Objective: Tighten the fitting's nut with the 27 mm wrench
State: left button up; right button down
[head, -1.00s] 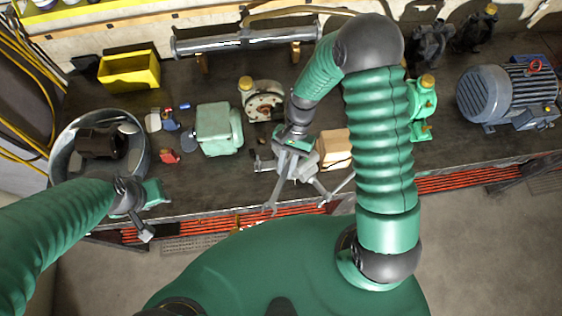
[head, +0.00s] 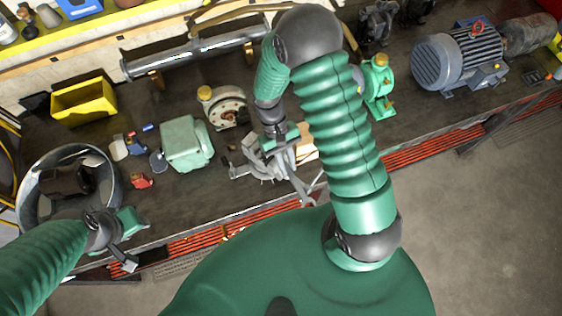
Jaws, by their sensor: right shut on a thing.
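My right gripper (head: 283,158) is over the front part of the bench, pointing down, shut on a grey metal tool (head: 302,188) that looks like a wrench. Its size mark cannot be read. Other grey metal parts (head: 248,168) lie just left of it; whether they belong to the fitting I cannot tell. The nut cannot be made out, and my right arm and gripper hide part of this spot. My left gripper (head: 127,260) is at the bench's front left, near a round metal tub, with nothing visible in it; its finger gap is not clear.
The bench (head: 215,190) also carries the tub (head: 118,187), a pale green box (head: 185,145), a round flanged part (head: 226,107), a yellow bin (head: 84,101), a green pump (head: 378,85) and a blue-grey motor (head: 445,65). A long metal pipe (head: 195,48) lies at the back.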

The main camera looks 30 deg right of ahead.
jog(key=shift+f, duration=0.1)
dwell(0.3)
jog(key=shift+a+f+b, duration=0.1)
jog(key=shift+f+b, duration=0.65)
jog(key=shift+f, duration=0.25)
jog(key=shift+f, duration=0.15)
jog(key=shift+f+b, duration=0.45)
jog(key=shift+f, duration=0.05)
jog(key=shift+a, duration=0.1)
jog(key=shift+w+a+m+y, duration=0.2)
jog(key=shift+a+m+y, duration=0.4)
jog(key=shift+a+m, duration=0.45)
